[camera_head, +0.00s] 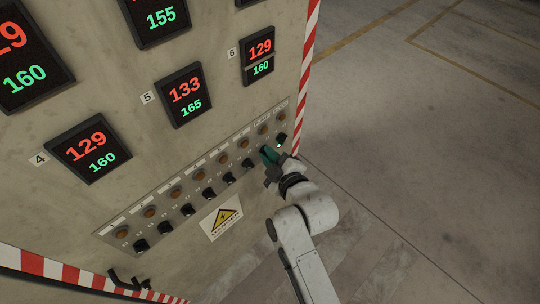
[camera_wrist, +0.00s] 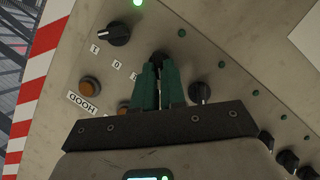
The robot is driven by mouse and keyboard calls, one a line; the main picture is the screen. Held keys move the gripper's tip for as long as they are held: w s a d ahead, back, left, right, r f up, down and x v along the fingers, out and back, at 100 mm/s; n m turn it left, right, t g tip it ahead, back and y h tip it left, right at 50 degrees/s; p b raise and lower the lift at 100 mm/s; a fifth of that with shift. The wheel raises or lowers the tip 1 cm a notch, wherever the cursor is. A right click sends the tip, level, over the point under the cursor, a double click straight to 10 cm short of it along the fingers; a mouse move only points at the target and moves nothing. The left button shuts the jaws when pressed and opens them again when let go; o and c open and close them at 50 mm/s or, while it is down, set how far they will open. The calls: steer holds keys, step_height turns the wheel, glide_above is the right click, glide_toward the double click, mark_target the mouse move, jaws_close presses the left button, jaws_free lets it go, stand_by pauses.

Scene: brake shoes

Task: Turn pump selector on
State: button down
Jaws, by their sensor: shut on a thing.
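A row of black selector knobs runs along the panel strip. My gripper (camera_head: 268,156) is at the second knob from the right end in the head view. In the wrist view my gripper's green fingers (camera_wrist: 159,84) are shut on this dark selector knob (camera_wrist: 160,57), which is mostly hidden between them. Its label is hidden, so I cannot read whether it says pump. The small green lamp (camera_wrist: 181,33) by it is dim. The neighbouring end knob (camera_wrist: 113,34) stands beside a label reading HOOD and a brightly lit green lamp (camera_wrist: 137,3).
Orange buttons (camera_head: 149,212) line the strip above the knobs. Several red-and-green displays (camera_head: 184,95) sit higher on the panel. A yellow warning sign (camera_head: 223,217) is below the strip. The panel's edge has red-and-white stripes (camera_head: 308,50); open floor lies to the right.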

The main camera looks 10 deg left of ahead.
stand_by(0.4)
steer(key=shift+w+d+f+m+g+y+b, duration=0.1)
steer(key=shift+w+d+m+g+y+b, duration=0.2)
steer(key=shift+m+g+y+b, duration=1.15)
steer(key=shift+w+d+r+m+g+y+p, duration=0.25)
steer(key=shift+m+g, duration=0.45)
steer(key=shift+m, duration=2)
steer(key=shift+w+d+f+m+g+y+b, duration=0.25)
steer(key=shift+m+g+y+b, duration=0.55)
steer(key=shift+m, duration=1.25)
steer(key=shift+a+g, duration=0.1)
steer(key=shift+g, duration=0.25)
steer(key=c, duration=1.2)
jaws_free()
steer(key=v, duration=1)
steer(key=shift+d, duration=0.4)
